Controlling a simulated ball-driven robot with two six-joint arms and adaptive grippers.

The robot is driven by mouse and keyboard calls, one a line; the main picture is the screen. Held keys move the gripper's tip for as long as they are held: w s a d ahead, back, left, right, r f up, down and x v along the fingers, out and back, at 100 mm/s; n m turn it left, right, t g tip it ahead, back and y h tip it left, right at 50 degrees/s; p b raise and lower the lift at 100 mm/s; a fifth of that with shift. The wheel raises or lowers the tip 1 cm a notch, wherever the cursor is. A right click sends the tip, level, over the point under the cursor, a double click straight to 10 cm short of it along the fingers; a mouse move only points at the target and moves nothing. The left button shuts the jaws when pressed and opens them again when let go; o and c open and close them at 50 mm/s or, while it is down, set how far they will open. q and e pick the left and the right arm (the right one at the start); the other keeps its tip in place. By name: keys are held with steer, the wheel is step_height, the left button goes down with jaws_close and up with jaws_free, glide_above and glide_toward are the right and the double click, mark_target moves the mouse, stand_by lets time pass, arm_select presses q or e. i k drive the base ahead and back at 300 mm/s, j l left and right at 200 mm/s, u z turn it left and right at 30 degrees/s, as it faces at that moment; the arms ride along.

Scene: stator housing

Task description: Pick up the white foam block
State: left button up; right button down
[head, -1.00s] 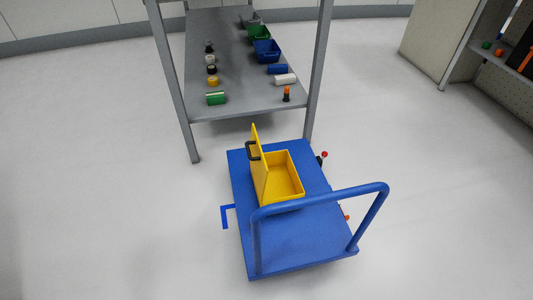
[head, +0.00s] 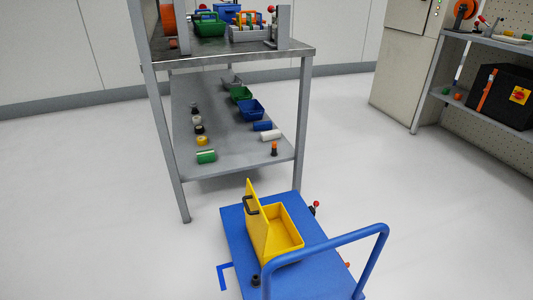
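A white block (head: 271,136), which looks like the foam block, lies on the lower shelf (head: 225,159) of the grey workbench, near its right edge. A blue block (head: 262,126) lies just behind it. An orange-topped dark item (head: 274,148) stands in front of it, apart from it. Neither of my grippers shows in the head view.
A blue cart (head: 236,230) with a raised handle (head: 335,240) stands before the bench and carries an open yellow box (head: 287,231). Bench legs (head: 302,120) flank the shelf. Bins (head: 250,109) stand farther back. Floor at left is clear.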

mark_target(274, 134)
steer(key=l+z, duration=0.35)
steer(key=i+l+z, duration=0.15)
steer(key=l+z, duration=0.2)
steer(key=i+l+z, duration=0.35)
steer(key=l, duration=0.2)
steer(key=i+l+z, duration=0.35)
steer(key=l, duration=0.15)
steer(key=i+l+z, duration=0.4)
steer(key=i+l+u, duration=0.2)
steer(key=i, duration=0.25)
steer(key=i+u, duration=0.15)
steer(key=i, duration=0.25)
steer(key=i+j+u, duration=0.15)
steer(key=i+u, duration=0.65)
steer(key=u, duration=0.15)
steer(key=i+u, duration=1.15)
steer(key=u, duration=0.2)
steer(key=i+l+u, duration=0.2)
steer(key=i+u, duration=0.25)
steer(key=i+l+u, duration=0.15)
steer(key=u, duration=0.3)
steer(key=l, duration=0.1)
